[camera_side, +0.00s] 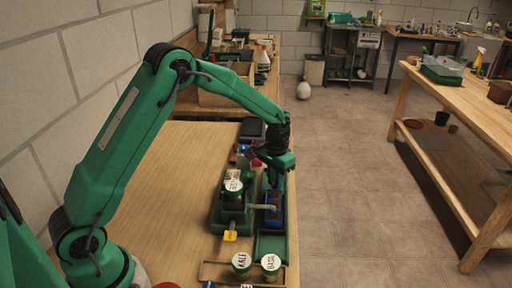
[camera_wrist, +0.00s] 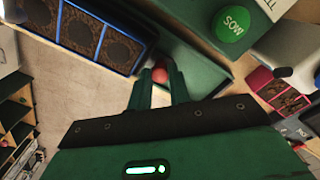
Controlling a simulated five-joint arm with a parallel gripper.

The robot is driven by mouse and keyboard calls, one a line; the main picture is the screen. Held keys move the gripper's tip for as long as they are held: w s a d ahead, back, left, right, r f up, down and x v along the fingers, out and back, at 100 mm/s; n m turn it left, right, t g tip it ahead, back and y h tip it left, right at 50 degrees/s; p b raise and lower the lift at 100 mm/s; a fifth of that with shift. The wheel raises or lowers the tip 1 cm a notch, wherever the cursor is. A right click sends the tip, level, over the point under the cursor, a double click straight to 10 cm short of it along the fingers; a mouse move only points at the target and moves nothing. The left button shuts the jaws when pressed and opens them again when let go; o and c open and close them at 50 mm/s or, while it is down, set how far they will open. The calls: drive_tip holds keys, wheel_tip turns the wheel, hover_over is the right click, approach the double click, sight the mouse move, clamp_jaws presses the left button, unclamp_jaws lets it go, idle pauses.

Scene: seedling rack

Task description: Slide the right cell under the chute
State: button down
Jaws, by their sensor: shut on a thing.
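The blue-edged tray (camera_side: 274,212) sits on a green track in the side view. In the wrist view, a row of dark soil cells (camera_wrist: 78,30) shows in it at the upper left. My gripper (camera_side: 273,183) is at the tray's far end, pointing down. Its two fingers are closed around a red knob (camera_wrist: 160,75) in the wrist view. A pale spout, apparently the chute (camera_side: 262,207), reaches from the green stand (camera_side: 222,212) across the tray. Which cell lies under it cannot be told. A green round button marked SOW (camera_wrist: 231,23) shows in the wrist view.
Labelled jars, KALE (camera_side: 242,262) and BASIL (camera_side: 270,264), stand at the front in a wooden tray. Another jar (camera_side: 233,187) tops the stand. A pink-edged tray (camera_wrist: 262,80) with soil lies right in the wrist view. The bench left of the stand is clear.

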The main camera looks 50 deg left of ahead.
sight(274, 202)
drive_tip(key=s+d, duration=0.6)
idle(0.3)
drive_tip(key=c, duration=1.6)
unclamp_jaws()
drive_tip(key=shift+s+d, duration=0.1)
drive_tip(key=shift+o, duration=0.2)
drive_tip(key=shift+r, duration=0.5)
wheel_tip(274, 202, up, 6)
drive_tip(key=shift+r, duration=0.4)
drive_tip(key=shift+r, duration=0.1)
